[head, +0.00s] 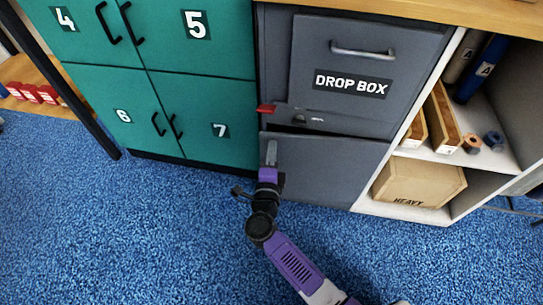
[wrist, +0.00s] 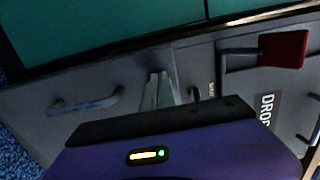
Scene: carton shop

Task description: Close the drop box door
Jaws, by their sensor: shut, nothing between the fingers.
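The drop box is a grey cabinet with a "DROP BOX" label (head: 351,84) on its upper front, below a bar handle (head: 362,52). Its lower grey door (head: 330,172) stands slightly ajar, with a dark gap along its top edge. My gripper (head: 271,146) is shut and empty, upright in front of this door's upper left part. In the wrist view its closed fingers (wrist: 158,92) are over the grey front, between a bar handle (wrist: 85,103) and the red tab (wrist: 284,49). I cannot tell whether the fingers touch the door.
Green numbered lockers (head: 205,108) stand directly left. An open white shelf (head: 408,208) to the right holds binders, rolls and a box marked "HEAVY" (head: 418,184). A red tab (head: 266,109) sticks out above the lower door. Blue carpet (head: 150,235) in front is clear.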

